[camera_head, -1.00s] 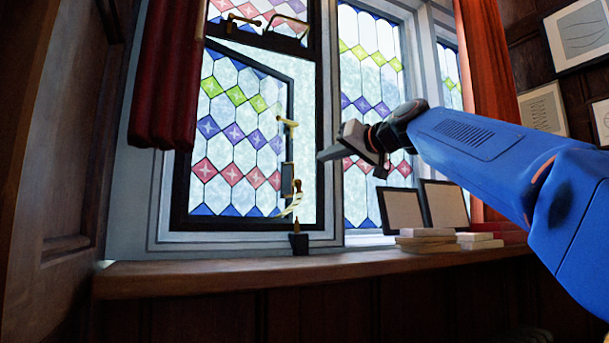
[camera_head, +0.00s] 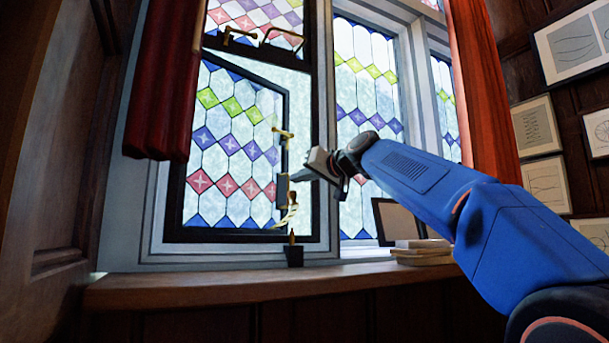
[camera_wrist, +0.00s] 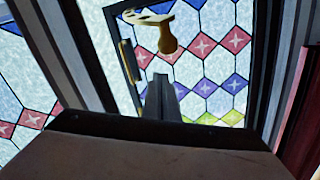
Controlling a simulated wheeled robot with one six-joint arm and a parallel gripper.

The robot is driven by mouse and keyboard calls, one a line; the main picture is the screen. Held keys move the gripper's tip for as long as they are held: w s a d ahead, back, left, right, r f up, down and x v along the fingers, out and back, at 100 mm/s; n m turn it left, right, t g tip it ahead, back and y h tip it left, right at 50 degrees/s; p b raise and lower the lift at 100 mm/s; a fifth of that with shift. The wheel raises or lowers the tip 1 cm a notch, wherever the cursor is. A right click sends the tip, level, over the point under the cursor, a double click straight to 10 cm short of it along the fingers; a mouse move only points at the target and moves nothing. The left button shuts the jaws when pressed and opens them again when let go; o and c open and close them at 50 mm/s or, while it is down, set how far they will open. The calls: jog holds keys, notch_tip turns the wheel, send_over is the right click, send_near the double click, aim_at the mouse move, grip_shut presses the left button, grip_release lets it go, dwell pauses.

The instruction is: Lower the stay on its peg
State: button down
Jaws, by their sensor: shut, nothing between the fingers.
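The brass stay (camera_head: 288,215) hangs from the lower free edge of the open leaded casement (camera_head: 240,150). In the wrist view the stay (camera_wrist: 148,17) shows holes in its strip and a rounded knob (camera_wrist: 168,38). The peg (camera_head: 292,237) stands upright on a dark block (camera_head: 295,257) on the sill, just below the stay. The stay looks raised above the peg; I cannot tell whether they touch. My gripper (camera_head: 294,177) is shut and empty, pointing left beside the casement edge, above the stay. Its fingers (camera_wrist: 160,92) point toward the knob in the wrist view, apparently apart from it.
A brass window handle (camera_head: 283,133) is higher on the casement edge. The wooden sill (camera_head: 200,287) is clear left of the peg. Red curtains (camera_head: 165,80) hang on both sides.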

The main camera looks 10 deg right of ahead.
jog(key=s+f, duration=0.2)
jog(key=shift+a+f, duration=0.2)
jog(key=shift+f, duration=0.15)
jog(key=shift+f, duration=0.1)
